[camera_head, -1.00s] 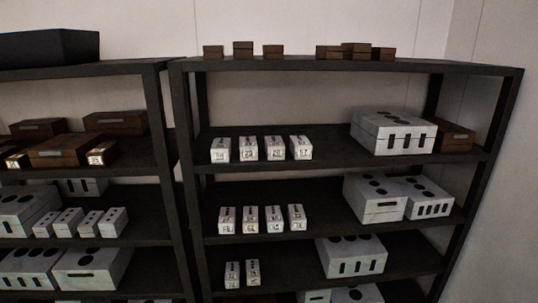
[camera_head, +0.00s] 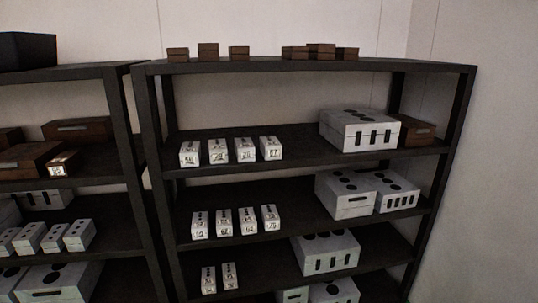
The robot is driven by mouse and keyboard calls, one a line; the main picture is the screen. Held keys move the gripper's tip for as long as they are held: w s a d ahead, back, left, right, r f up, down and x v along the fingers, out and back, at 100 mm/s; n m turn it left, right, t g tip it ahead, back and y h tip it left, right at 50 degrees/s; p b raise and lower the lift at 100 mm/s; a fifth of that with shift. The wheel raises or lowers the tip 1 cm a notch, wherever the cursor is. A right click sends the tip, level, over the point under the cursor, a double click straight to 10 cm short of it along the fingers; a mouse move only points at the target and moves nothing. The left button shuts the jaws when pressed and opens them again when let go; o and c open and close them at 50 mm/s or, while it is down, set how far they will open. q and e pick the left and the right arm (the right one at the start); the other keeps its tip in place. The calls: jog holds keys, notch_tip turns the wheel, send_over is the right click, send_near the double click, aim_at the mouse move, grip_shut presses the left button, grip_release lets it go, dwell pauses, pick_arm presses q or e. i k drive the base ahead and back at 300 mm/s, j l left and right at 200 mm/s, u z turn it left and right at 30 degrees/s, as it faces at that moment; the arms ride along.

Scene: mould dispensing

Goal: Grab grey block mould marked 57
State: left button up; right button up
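Several small grey block moulds with printed number labels stand in a row on the upper shelf. The rightmost one (camera_head: 271,148) has a label that looks like 57, but the digits are small and blurred. To its left stand three similar moulds, the nearest being another grey mould (camera_head: 245,150). A second row of small grey moulds (camera_head: 246,220) stands on the shelf below, with labels I cannot read surely. Neither of my grippers is in view.
A large grey mould (camera_head: 359,130) and a brown box (camera_head: 417,132) stand further right on the upper shelf (camera_head: 300,153). Brown boxes (camera_head: 320,51) sit on top. A dark upright (camera_head: 133,160) stands left of the rows. A left rack holds more moulds and brown boxes.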

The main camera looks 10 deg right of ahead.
aim_at(271, 148)
jog(key=z, duration=4.2)
jog(key=u, duration=3.95)
jog(key=i+j+u, duration=0.1)
jog(key=i+j, duration=0.4)
